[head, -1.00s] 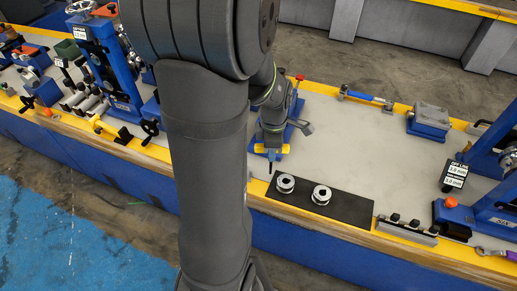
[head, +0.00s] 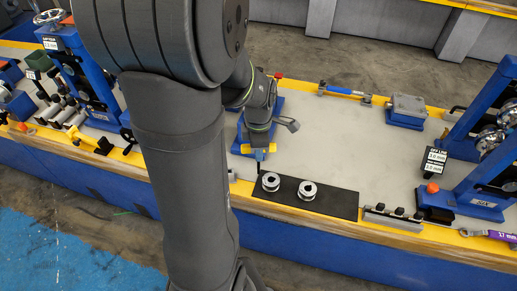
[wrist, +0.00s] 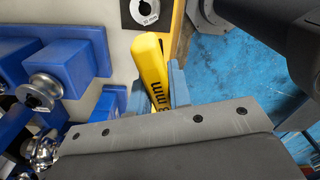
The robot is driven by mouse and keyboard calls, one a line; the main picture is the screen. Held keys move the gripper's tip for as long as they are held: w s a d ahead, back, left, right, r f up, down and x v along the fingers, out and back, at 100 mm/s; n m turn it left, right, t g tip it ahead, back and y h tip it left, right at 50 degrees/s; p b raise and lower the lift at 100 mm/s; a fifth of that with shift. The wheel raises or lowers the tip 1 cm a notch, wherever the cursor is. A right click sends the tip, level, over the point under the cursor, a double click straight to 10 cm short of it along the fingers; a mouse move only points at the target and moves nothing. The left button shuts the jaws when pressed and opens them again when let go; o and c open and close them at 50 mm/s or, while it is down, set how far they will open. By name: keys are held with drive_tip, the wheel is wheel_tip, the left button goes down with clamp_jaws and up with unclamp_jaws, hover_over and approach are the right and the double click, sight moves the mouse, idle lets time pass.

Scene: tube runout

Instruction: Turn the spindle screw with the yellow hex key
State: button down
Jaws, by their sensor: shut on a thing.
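The yellow hex key (wrist: 152,68) is in my gripper (wrist: 160,90), and its broad yellow handle with black "mm" lettering shows between the blue fingers in the wrist view. In the head view my gripper (head: 258,154) is low over the bench near its front edge, just behind and left of the black mat. A yellow piece and a short dark tip pointing down show there. The key's working end is hidden in the wrist view. I cannot make out the spindle screw or any contact between it and the key.
A black mat (head: 330,201) holds two metal rings (head: 271,182) (head: 307,190). A blue roller stand (head: 490,150) with a millimetre label (head: 436,160) is at right; another (head: 85,80) is at left. A grey-topped blue block (head: 406,111) stands behind. The middle bench is fairly clear.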

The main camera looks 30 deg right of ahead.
drive_tip(key=shift+w+r, duration=0.1)
drive_tip(key=w+d+r+m, duration=0.4)
drive_tip(key=w+r+m, duration=0.4)
drive_tip(key=w, duration=0.2)
drive_tip(key=w+d+r+m, duration=0.5)
drive_tip(key=w+r+m, duration=0.3)
drive_tip(key=w, duration=0.2)
drive_tip(key=shift+w+a+f, duration=0.1)
drive_tip(key=shift+f, duration=1.2)
drive_tip(key=shift+w+a+f, duration=0.1)
drive_tip(key=shift+f, duration=2.3)
drive_tip(key=c, duration=2)
unclamp_jaws()
clamp_jaws()
